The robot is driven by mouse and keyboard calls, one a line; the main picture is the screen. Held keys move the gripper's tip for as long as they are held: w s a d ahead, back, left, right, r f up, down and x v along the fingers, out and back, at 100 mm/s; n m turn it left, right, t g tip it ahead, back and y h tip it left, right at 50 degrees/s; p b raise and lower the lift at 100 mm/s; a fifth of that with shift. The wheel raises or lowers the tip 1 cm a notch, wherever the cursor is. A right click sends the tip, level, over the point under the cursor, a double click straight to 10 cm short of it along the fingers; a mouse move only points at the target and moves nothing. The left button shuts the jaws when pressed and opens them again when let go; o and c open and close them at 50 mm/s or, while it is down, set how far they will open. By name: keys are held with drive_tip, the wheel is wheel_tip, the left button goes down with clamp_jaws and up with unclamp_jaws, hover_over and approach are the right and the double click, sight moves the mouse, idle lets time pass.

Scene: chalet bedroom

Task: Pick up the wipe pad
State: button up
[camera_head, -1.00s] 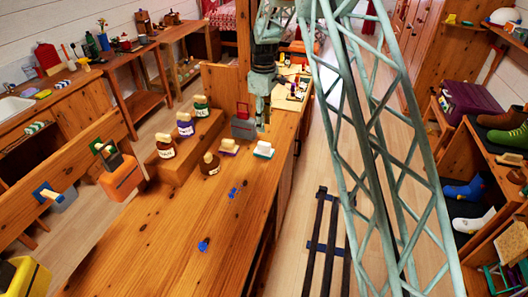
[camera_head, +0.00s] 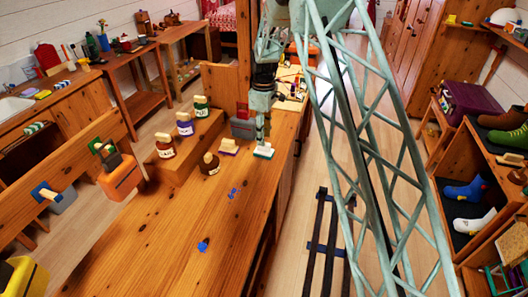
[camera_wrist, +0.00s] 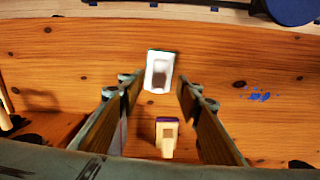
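A small white pad with a dark green base, apparently the wipe pad, lies on the wooden counter (camera_head: 150,240) near its right edge in the head view (camera_head: 265,151). In the wrist view the white pad (camera_wrist: 159,72) shows just beyond and between my fingertips. My gripper (camera_wrist: 157,92) is open and empty, with one finger on each side. In the head view my gripper (camera_head: 261,138) points down right over the pad and covers part of it. The gap between them is hard to judge.
A cream block with a purple base (camera_head: 229,147) stands close to the left, also in the wrist view (camera_wrist: 166,137). Blue marks (camera_head: 203,246) dot the otherwise clear counter front.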

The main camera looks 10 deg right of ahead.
drive_tip(key=shift+f, duration=0.1)
drive_tip(key=shift+f+b, duration=0.35)
drive_tip(key=shift+f, duration=2.15)
drive_tip(key=shift+c, duration=0.3)
drive_tip(key=c, duration=0.9)
drive_tip(key=shift+r, duration=0.1)
drive_tip(key=shift+w+r, duration=0.1)
drive_tip(key=shift+r, duration=1.45)
drive_tip(key=shift+s+r+p, duration=0.15)
drive_tip(key=shift+s+p, duration=0.05)
drive_tip(key=shift+p, duration=0.1)
drive_tip(key=s, duration=0.5)
drive_tip(key=s+r, duration=0.1)
drive_tip(key=s, duration=0.9)
drive_tip(key=shift+s+a+r, duration=0.2)
drive_tip(key=shift+s, duration=0.15)
